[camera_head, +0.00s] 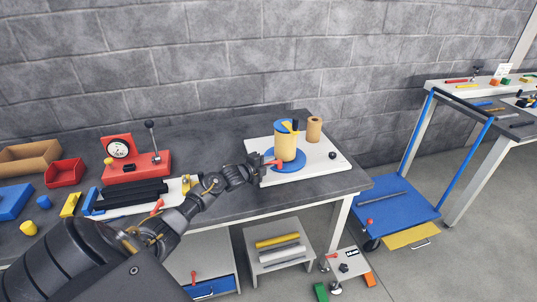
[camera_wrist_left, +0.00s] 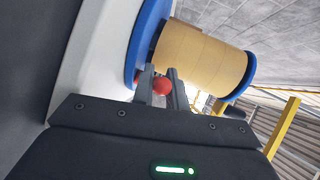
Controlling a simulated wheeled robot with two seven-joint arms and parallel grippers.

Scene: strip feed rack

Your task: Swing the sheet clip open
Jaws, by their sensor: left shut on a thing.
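My left gripper (camera_head: 267,166) is at the left side of a white board on the grey bench, in front of an upright tan roll (camera_head: 285,147) on a blue round base (camera_head: 286,166). It is shut on a small red knob (camera_wrist_left: 162,86), which sits between its fingertips in the left wrist view; its red part also shows in the head view (camera_head: 277,163). I take the knob for the sheet clip's handle, but the clip's body is hidden and its angle cannot be told. The roll (camera_wrist_left: 200,56) is close behind the fingers. My right gripper is not in view.
A brown roll (camera_head: 314,129) and a black knob (camera_head: 332,155) are on the white board (camera_head: 315,170). A red gauge press (camera_head: 137,162) and red bin (camera_head: 64,173) stand left. A blue cart (camera_head: 397,203) is right of the bench. A brick wall rises behind.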

